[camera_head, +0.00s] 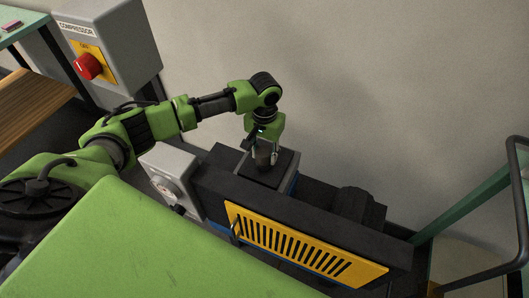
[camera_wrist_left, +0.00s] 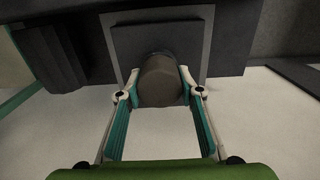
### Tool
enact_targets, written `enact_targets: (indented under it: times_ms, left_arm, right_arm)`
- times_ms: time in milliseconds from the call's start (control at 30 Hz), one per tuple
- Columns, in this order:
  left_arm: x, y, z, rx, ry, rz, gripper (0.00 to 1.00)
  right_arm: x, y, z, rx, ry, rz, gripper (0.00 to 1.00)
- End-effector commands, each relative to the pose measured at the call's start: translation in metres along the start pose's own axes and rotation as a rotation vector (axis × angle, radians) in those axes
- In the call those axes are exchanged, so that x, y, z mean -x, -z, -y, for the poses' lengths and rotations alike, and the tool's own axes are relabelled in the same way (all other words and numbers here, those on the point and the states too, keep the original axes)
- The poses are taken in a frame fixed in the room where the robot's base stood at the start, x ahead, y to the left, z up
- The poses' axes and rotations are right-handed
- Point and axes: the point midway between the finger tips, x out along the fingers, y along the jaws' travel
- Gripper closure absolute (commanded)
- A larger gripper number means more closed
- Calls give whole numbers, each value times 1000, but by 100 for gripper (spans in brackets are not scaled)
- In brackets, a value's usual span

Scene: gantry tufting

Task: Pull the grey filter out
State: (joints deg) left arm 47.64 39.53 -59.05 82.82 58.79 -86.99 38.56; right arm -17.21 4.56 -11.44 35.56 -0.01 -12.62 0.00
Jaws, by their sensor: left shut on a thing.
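My left gripper (camera_wrist_left: 160,86) has its two fingers shut on a rounded, dark grey cylinder, the grey filter (camera_wrist_left: 162,88), one finger on each side. The filter stands out from a dark square plate (camera_wrist_left: 130,42) with a lighter grey border. In the head view my left gripper (camera_head: 268,157) points down at the dark square top (camera_head: 284,166) of a box on the machine (camera_head: 215,178). The filter is mostly hidden by the fingers there. I cannot tell how far the filter is from its seat. My right gripper is not in view.
A yellow slotted grille (camera_head: 300,250) is on the machine's front. A grey box with a gauge (camera_head: 168,170) stands left of the machine. A compressor box with a red knob (camera_head: 88,66) is at the upper left. A dark rail (camera_head: 514,200) stands at the right. The wall is behind.

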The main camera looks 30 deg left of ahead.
Motion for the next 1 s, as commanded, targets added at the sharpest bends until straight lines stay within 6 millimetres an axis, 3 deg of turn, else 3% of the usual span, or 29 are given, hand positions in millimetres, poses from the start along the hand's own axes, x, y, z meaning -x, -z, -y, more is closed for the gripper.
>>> enact_targets:
  times_ms: [1000]
  left_arm:
    - [2, 0, 1, 270, -1, 0, 88]
  right_arm:
    - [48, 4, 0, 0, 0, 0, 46]
